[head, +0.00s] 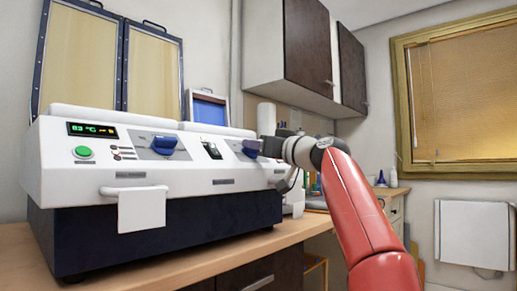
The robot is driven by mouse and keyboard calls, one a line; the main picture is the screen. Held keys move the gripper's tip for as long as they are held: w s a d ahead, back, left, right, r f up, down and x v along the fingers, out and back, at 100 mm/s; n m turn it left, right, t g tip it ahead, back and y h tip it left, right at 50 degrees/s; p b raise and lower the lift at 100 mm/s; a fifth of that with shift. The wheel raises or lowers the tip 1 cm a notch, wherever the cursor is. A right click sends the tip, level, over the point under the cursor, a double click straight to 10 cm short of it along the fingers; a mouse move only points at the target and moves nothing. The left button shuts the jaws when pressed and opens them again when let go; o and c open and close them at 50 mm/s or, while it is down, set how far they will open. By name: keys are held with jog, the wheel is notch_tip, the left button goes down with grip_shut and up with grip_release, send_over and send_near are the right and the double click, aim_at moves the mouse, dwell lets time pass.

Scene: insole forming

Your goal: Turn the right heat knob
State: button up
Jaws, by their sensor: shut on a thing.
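The white forming machine (210,187) with a dark base stands on the wooden bench at the left. Its front panel has two blue heat knobs. The left knob (165,144) is in full view. The right heat knob (250,148) is partly hidden by my gripper (265,147), which reaches in from the right. My gripper is at the right knob and shut on it; the fingertips are small and hard to make out. I cannot tell how far the knob is turned.
Dark wall cupboards (308,45) hang above my arm. Bottles stand on a counter behind it.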

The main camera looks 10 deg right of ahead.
jog(key=shift+n+g+y, duration=0.4)
jog(key=shift+n+y, duration=0.2)
jog(key=shift+n, duration=0.3)
jog(key=shift+y, duration=0.3)
jog(key=o, duration=1)
jog(key=b+v, duration=0.3)
jog(key=v, duration=0.4)
jog(key=shift+s+d+b, duration=0.25)
jog(key=shift+d+b, duration=0.05)
jog(key=shift+b, duration=0.05)
